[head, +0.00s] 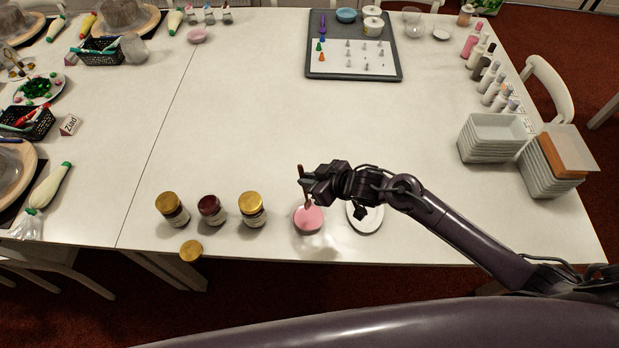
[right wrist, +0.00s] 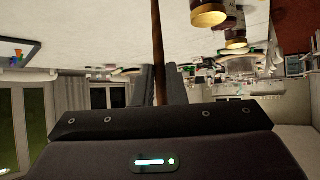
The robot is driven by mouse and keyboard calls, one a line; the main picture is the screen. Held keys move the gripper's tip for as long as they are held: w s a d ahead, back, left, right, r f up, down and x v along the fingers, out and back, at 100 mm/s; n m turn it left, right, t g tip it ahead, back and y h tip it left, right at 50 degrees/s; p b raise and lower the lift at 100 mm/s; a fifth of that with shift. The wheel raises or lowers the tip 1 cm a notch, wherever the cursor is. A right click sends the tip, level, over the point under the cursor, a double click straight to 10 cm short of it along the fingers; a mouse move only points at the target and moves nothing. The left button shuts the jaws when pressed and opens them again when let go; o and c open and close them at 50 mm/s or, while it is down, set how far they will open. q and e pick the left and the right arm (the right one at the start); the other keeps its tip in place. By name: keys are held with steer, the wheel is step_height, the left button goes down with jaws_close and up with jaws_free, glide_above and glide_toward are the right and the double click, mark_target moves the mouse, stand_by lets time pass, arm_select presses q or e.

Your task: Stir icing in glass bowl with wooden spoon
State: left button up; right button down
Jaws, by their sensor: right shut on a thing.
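A glass bowl holding pink icing (head: 308,220) stands near the front edge of the white table. My right gripper (head: 307,181) is just above and behind the bowl in the head view. It is shut on the wooden spoon (head: 306,197), which it holds roughly upright with the lower end toward the icing. I cannot tell whether the spoon touches the icing. In the right wrist view, the spoon handle (right wrist: 158,52) runs between my two dark fingers (right wrist: 160,86). My left gripper is not in view.
A white plate (head: 366,217) is right of the bowl. Jars with gold and dark lids (head: 252,208) stand to its left, near the edge. A grey tray (head: 398,60) with piping tips is at the back; stacked white trays (head: 492,140) are at right. The middle table is clear.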

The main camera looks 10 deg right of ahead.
mark_target(302, 168)
stand_by(0.3)
steer(key=shift+r, duration=2.5)
